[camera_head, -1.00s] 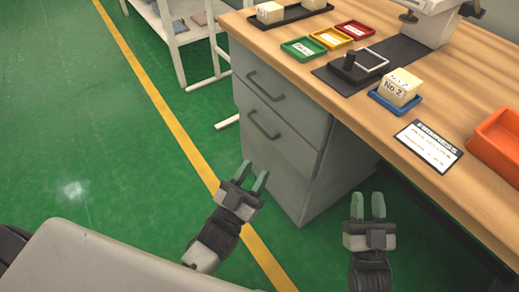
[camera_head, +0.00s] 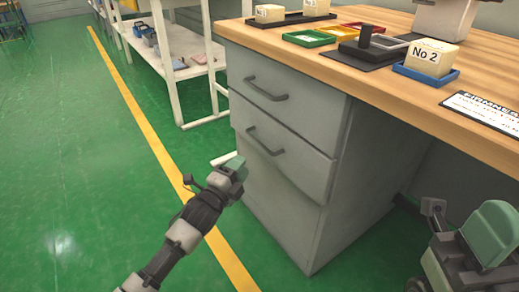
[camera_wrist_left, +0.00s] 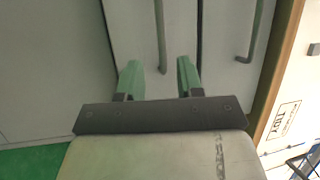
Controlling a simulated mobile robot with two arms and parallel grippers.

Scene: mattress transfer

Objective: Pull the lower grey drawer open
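The lower grey drawer (camera_head: 285,165) is in the grey cabinet under the desk in the head view, its front flush with the cabinet. Its dark bar handle (camera_head: 264,141) also shows in the left wrist view (camera_wrist_left: 160,40). My left gripper (camera_head: 238,168) is in front of the cabinet, a little below and left of that handle. In the left wrist view its two green fingers (camera_wrist_left: 159,78) are apart, and the handle lies in line with the gap between them. I see no contact. My right gripper (camera_head: 492,235) is at the lower right; its finger gap is hidden.
The upper drawer (camera_head: 290,92) has a similar handle and is shut. The wooden desk top (camera_head: 370,82) overhangs the cabinet and holds trays and a No 2 block (camera_head: 430,58). A white shelf rack (camera_head: 185,70) stands behind. Green floor is open at left.

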